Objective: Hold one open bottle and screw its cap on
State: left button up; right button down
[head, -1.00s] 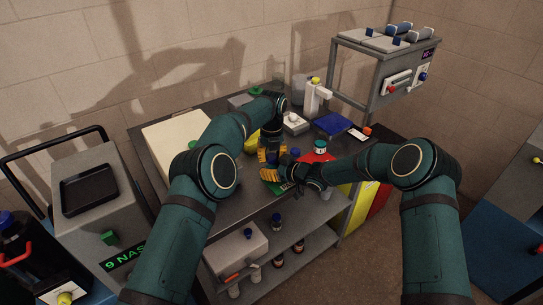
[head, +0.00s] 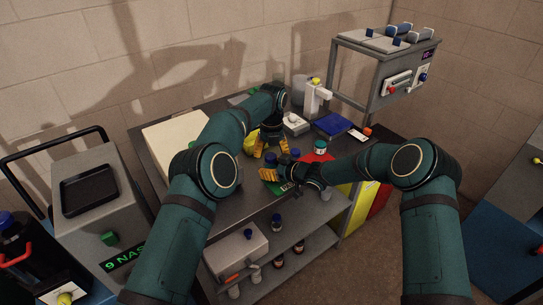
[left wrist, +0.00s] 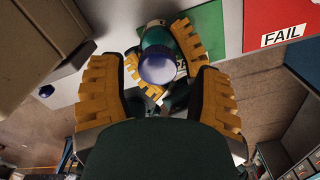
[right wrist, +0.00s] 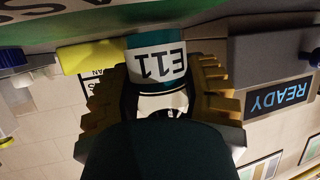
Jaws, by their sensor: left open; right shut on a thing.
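A bottle with a white label reading E11 (right wrist: 160,66) stands between the yellow fingers of my right gripper (right wrist: 160,98). My right gripper is shut on it. A blue cap (left wrist: 158,68) is at the bottle's top end in the left wrist view; whether it is seated or threaded I cannot tell. My left gripper (left wrist: 155,85) is open, its two yellow fingers on either side of the cap and apart from it. In the head view, my left gripper (head: 271,150) is just above my right gripper (head: 270,174), close to the cap.
A green mat (left wrist: 205,30) and a red FAIL mat (left wrist: 280,20) lie on the table. A cream box (head: 175,138) is at the left.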

pick_arm(q)
notch_tip(320, 180, up, 3)
jog(key=shift+d+f, duration=0.1)
dwell(0.3)
